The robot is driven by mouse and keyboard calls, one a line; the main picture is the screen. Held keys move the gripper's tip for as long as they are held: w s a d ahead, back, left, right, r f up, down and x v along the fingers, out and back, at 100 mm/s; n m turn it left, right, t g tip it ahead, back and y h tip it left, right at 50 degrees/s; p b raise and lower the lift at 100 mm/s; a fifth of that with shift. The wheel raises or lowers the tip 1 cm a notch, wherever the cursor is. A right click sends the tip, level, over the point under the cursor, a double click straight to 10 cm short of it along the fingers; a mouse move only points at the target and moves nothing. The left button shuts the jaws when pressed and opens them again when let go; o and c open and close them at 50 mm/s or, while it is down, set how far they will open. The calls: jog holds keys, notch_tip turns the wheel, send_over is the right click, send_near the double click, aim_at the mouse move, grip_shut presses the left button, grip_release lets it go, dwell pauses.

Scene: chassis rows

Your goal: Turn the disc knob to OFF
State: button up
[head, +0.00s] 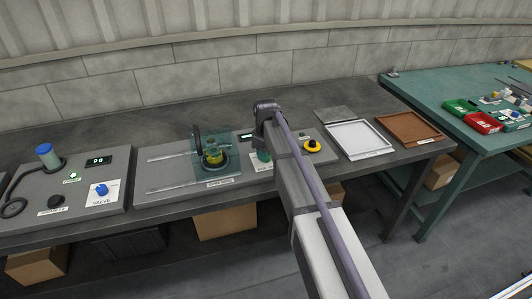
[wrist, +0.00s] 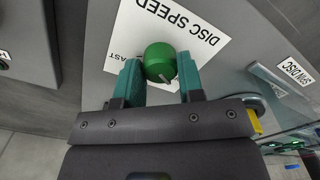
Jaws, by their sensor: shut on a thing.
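The disc knob (wrist: 160,58) is a round green knob on a white plate (wrist: 205,35) reading DISC SPEED. Part of the word FAST shows at the knob's left; no OFF mark is readable. A small pale mark shows on the knob's lower edge. My gripper (wrist: 159,70) has its two teal fingers on either side of the knob, shut on it. In the head view my arm covers most of the knob's area. The spin disc unit (head: 213,157) stands left of my arm, behind a clear teal-tinted shield.
A yellow and black button (head: 312,146) is close to the right of my arm. Further right are a white tray (head: 358,153) and a brown tray (head: 408,128). A blue valve knob (head: 102,189) sits on the left panel. The floor in front is clear.

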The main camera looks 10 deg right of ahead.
dwell(0.5)
jog(key=o, duration=0.9)
notch_tip(320, 180, up, 11)
jog(key=p, duration=1)
jog(key=shift+f+p, duration=0.15)
jog(key=shift+p, duration=0.25)
jog(key=s+m, duration=0.3)
jog(key=s, duration=0.5)
jog(key=s+m, duration=0.2)
jog(key=s, duration=0.7)
jog(key=s+m, duration=0.3)
jog(key=s, duration=0.6)
jog(key=shift+s+m, duration=0.25)
jog(key=shift+m, duration=0.05)
